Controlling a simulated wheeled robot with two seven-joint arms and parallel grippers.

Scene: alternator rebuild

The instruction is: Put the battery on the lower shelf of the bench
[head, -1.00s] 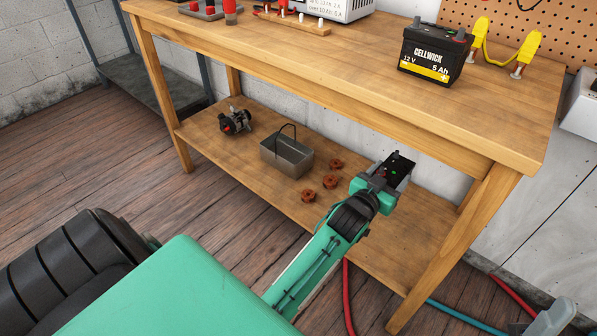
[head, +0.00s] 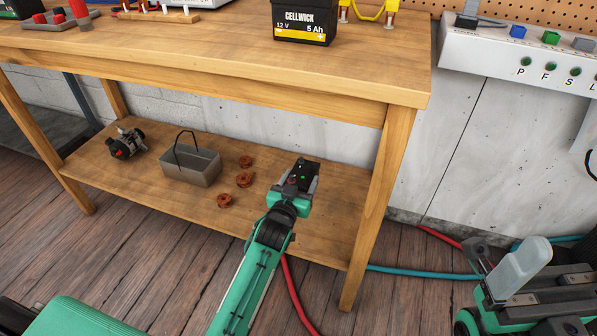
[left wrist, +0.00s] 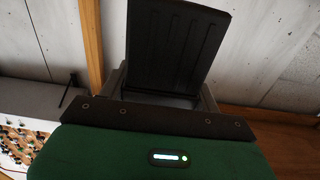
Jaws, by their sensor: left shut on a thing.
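My left gripper (head: 289,197) is shut on a black box-shaped battery (head: 301,177) with small red and green spots on top. Its label does not show. It is over the right part of the lower shelf (head: 330,228); whether it touches the boards I cannot tell. In the left wrist view the held battery (left wrist: 175,45) shows a ribbed dark side. Another black battery, labelled CELLWICK 12 V 5 Ah (head: 303,22), stands on the bench top (head: 190,50). My right gripper (head: 545,290) is at the lower right, away from the bench; its jaw opening is unclear.
Several brown ring-like parts (head: 243,180), a grey metal bin (head: 190,168) with a handle and an alternator-like part (head: 126,143) are on the shelf left of the held battery. The right front bench leg (head: 378,200) is nearby. Red (head: 295,290) and blue (head: 420,272) hoses lie below.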

